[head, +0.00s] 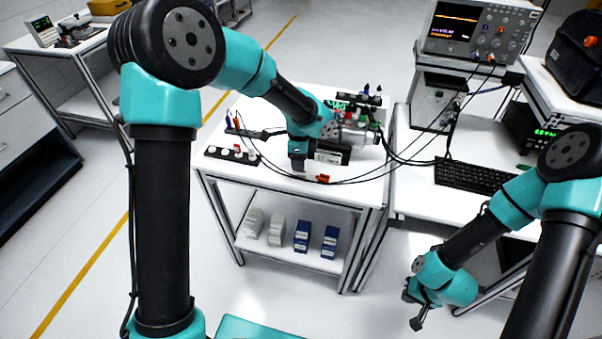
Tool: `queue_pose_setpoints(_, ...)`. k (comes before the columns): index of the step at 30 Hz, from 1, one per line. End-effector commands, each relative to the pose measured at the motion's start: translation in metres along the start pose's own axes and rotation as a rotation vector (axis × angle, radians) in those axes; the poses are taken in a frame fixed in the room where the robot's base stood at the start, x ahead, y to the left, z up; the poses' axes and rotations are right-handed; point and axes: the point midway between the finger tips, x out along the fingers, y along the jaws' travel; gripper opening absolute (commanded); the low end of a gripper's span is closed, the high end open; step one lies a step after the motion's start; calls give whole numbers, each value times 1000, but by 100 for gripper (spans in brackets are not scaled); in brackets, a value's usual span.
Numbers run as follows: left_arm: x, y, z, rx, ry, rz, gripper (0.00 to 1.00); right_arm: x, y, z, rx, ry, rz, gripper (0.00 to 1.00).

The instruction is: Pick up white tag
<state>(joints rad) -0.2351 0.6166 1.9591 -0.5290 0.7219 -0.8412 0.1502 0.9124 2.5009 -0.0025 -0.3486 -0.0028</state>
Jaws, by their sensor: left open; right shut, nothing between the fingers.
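My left gripper (298,166) points down over the white workbench (285,183), beside a dark box with a pale label (328,157). It is open, and I see nothing held in it. Several small white pieces sit on a black strip (232,154) at the bench's left front. I cannot tell which small white thing is the white tag; my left arm and gripper hide part of the bench. My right gripper (413,309) is shut and empty, low at the right, over the floor and away from the bench.
A silver motor-like cylinder (360,137) and cables lie right of my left gripper. Red clips (323,178) lie near the front edge. A keyboard (474,175) and an oscilloscope (478,30) stand on the right. White and blue boxes (302,236) stand on the lower shelf.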

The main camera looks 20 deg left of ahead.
Motion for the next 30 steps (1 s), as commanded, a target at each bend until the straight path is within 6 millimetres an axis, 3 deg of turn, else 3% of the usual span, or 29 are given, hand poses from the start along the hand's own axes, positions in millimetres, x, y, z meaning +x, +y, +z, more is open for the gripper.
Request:
queue_pose_setpoints(7,6,0,0,0,-1,3,57,0,0,0,0,0,0,0)
queue_pose_setpoints(18,50,1,-3,0,1,2,57,0,0,0,0,0,0,0)
queue_pose_setpoints(30,52,1,-3,1,1,0,57,0,0,0,0,0,0,0)
